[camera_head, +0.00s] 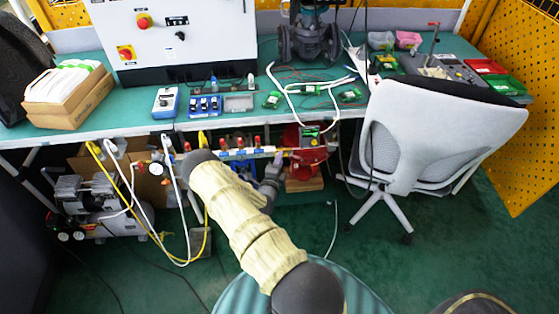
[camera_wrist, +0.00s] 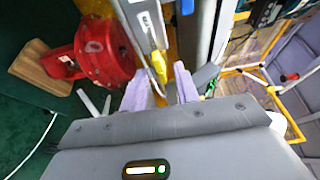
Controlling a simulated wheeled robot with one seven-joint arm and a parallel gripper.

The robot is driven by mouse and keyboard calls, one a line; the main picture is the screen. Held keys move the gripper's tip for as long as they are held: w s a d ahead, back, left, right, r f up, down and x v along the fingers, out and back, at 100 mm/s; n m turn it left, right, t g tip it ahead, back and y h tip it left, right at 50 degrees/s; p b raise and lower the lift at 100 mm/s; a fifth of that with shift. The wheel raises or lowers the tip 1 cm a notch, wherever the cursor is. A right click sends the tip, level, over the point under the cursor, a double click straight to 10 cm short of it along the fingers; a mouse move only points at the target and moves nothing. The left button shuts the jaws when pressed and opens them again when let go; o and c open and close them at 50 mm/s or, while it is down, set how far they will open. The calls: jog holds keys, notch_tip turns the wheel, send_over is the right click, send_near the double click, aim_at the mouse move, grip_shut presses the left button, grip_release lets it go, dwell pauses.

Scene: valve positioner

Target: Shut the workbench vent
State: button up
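A yellow lever (camera_wrist: 159,66) stands just ahead of my gripper (camera_wrist: 158,84) in the wrist view. It sits below a pale fitting on the rail. My two pale fingers are apart, one on each side of the lever's lower end. I cannot tell whether either finger touches it. In the head view a small yellow part (camera_head: 288,150) shows at the right end of the pipe manifold (camera_head: 235,154) under the bench edge. My gripper (camera_head: 271,172) is just below it there, partly hidden by my arm. No label marks the vent.
A red round body (camera_wrist: 104,52) is close left of my fingers; it also shows under the bench (camera_head: 305,150). A white chair (camera_head: 405,150) stands to the right. Yellow and white hoses (camera_head: 133,195) hang at left near a compressor (camera_head: 95,205). The green bench top (camera_head: 130,115) is above.

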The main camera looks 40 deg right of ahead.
jog(key=shift+w+d, duration=0.2)
jog(key=shift+d, duration=0.1)
grip_shut()
